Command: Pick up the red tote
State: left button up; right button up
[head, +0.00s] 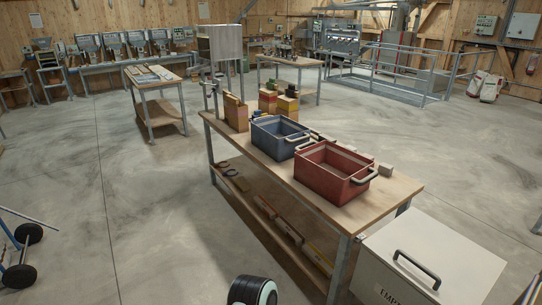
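The red tote (322,184) stands upright on the near end of a long wooden-topped workbench (385,207). It is open at the top, has grey handles at its ends and looks empty. A blue tote (268,143) of the same kind stands just behind it to the left, with its near handle close to the red tote's far handle. Neither of my grippers shows in the head view. A dark rounded part at the bottom edge seems to be a piece of my own arm.
A white box (430,255) with a black handle stands at the bench's near end. Cardboard boxes (236,113) and small blocks share the benchtop. A wheeled cart (18,270) is at lower left. The floor (150,215) left of the bench is clear.

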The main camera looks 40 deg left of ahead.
aim_at(338, 174)
jog(key=u, duration=1.2)
